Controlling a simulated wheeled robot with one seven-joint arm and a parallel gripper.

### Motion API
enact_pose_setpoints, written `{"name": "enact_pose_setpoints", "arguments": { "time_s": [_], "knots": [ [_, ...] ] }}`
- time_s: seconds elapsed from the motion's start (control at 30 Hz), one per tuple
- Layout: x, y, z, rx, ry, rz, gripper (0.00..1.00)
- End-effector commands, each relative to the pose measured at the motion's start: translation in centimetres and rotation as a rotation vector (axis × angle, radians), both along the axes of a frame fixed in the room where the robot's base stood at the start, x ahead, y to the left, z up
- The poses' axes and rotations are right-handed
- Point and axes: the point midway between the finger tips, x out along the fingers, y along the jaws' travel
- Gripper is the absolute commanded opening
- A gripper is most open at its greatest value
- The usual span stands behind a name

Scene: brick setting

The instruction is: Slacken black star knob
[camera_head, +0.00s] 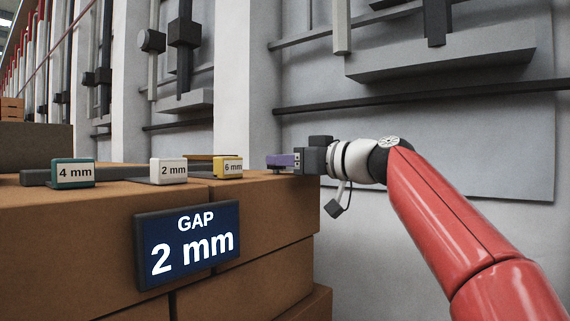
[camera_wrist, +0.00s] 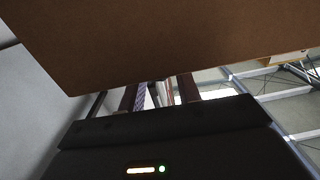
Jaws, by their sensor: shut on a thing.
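My gripper (camera_head: 270,161) has purple fingers and reaches in from the right, at the right end of the brown brick stack in the head view. In the wrist view the fingers (camera_wrist: 160,94) point up toward the underside of a large brown block (camera_wrist: 180,45). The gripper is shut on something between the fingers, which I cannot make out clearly. I cannot pick out a black star knob in either view; the fingers or the block may hide it.
On the brown bricks (camera_head: 60,225) stand a green 4 mm block (camera_head: 72,173), a white 2 mm block (camera_head: 168,171) and a yellow 6 mm block (camera_head: 228,167). A dark sign (camera_head: 188,245) on the front reads "GAP 2 mm". A grey wall panel with dark rails (camera_head: 410,99) is behind my arm.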

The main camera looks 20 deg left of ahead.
Motion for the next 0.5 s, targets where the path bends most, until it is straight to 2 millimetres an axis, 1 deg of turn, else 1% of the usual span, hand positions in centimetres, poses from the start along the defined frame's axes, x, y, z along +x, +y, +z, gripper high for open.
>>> {"name": "enact_pose_setpoints", "arguments": {
  "time_s": [0.37,0.4,0.5],
  "knots": [
    [0.06,-0.10,0.05,0.002,-0.001,0.025,0.11],
    [0.06,-0.09,0.04,0.002,-0.001,0.025,0.37],
    [0.05,-0.08,0.04,0.002,-0.001,0.025,0.50]
  ]
}}
